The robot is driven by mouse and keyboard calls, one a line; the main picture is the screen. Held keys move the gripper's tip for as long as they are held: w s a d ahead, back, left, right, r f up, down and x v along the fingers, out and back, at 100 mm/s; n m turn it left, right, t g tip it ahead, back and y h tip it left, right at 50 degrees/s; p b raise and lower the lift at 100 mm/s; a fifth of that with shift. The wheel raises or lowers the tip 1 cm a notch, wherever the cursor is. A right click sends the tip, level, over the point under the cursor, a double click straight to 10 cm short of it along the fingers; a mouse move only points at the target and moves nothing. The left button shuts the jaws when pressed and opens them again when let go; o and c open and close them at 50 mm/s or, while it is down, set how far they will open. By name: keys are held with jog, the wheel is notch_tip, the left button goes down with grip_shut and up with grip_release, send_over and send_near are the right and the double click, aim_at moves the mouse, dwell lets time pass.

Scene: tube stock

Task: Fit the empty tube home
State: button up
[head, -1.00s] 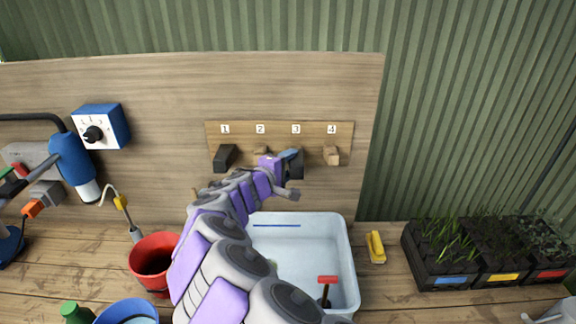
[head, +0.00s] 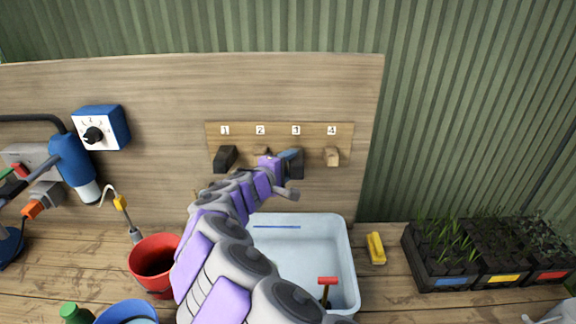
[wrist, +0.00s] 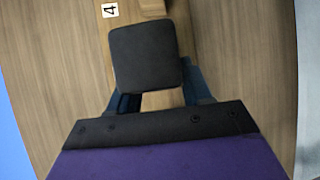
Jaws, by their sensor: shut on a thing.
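A dark square tube (head: 297,165) is at the place marked 3 on the wooden peg board (head: 230,132). My gripper (head: 285,160) is shut on this tube. In the wrist view the tube (wrist: 147,58) shows as a dark square face with the blue-grey fingers (wrist: 160,92) at its sides. Whether it is around peg 3 or only in front of it, I cannot tell. Another dark tube (head: 225,158) is at place 1. A bare wooden peg (head: 332,156) stands at place 4.
A white tub (head: 349,255) below the board holds a red-headed tool (head: 327,281). A red bucket (head: 150,262) stands left of my arm. A yellow brush-like item (head: 376,247) and plant trays (head: 445,280) are at the right. The wall above the pegs is clear.

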jog(key=shift+w+f, duration=0.2)
jog(key=shift+w, duration=0.7)
jog(key=shift+w+f, duration=0.2)
jog(key=shift+w, duration=0.65)
dwell(0.5)
jog(key=shift+r, duration=0.1)
dwell(1.6)
dwell(0.5)
jog(key=o, duration=0.6)
jog(key=shift+o, duration=1.4)
jog(key=shift+w, duration=0.25)
jog(key=shift+o, duration=1.1)
jog(key=shift+s, duration=0.1)
jog(key=shift+s, duration=0.1)
jog(key=p+v, duration=0.3)
jog(key=v, duration=1.4)
jog(key=shift+a, duration=0.15)
